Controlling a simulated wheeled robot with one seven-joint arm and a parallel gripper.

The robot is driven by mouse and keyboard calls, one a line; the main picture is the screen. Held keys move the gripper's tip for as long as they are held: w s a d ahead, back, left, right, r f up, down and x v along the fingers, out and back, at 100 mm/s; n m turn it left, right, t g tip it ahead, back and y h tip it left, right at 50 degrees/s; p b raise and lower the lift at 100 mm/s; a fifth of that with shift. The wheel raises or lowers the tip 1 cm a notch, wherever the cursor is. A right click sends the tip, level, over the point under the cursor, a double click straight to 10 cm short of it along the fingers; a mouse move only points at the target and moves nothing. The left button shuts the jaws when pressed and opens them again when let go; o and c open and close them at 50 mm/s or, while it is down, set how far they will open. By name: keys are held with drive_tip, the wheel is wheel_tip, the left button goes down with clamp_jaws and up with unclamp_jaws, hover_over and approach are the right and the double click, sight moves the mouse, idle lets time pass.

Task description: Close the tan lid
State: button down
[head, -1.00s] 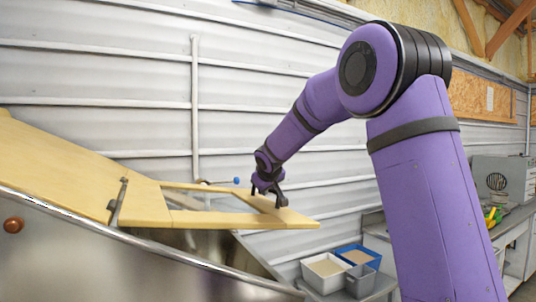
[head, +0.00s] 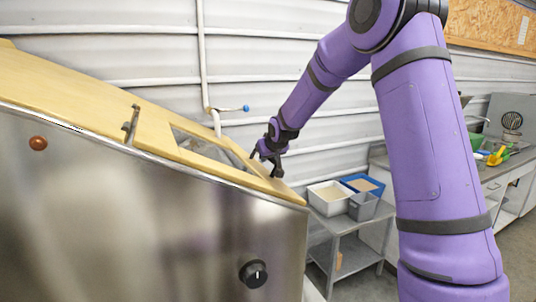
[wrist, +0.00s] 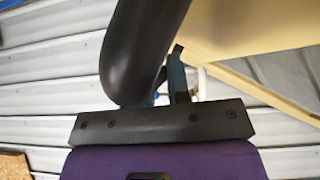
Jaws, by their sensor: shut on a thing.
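The tan lid (head: 153,132) is a frame with a window-like opening, hinged on its left side to the hopper's sloping tan top. It lies along the slope, in line with the top and the hopper's upper rim; whether a thin gap is left under its right end I cannot tell. My gripper (head: 268,168) is shut on the lid's frame near its lower right end. In the wrist view the lid (wrist: 240,25) fills the upper right, next to my dark fingers. The fingers partly hide the gripped spot.
The steel hopper (head: 150,215) has a black knob (head: 253,273). A steel cart (head: 345,222) to the right carries a white bin (head: 328,200), a grey bin and a blue bin. A counter runs along the right.

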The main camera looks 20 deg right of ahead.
drive_tip(key=shift+s+a+f, duration=0.15)
drive_tip(key=shift+f, duration=0.3)
drive_tip(key=c, duration=1.1)
unclamp_jaws()
drive_tip(key=shift+r, duration=0.15)
drive_tip(key=shift+s+r, duration=0.2)
drive_tip(key=shift+r, duration=0.1)
drive_tip(key=v, duration=1)
drive_tip(key=shift+r, duration=0.1)
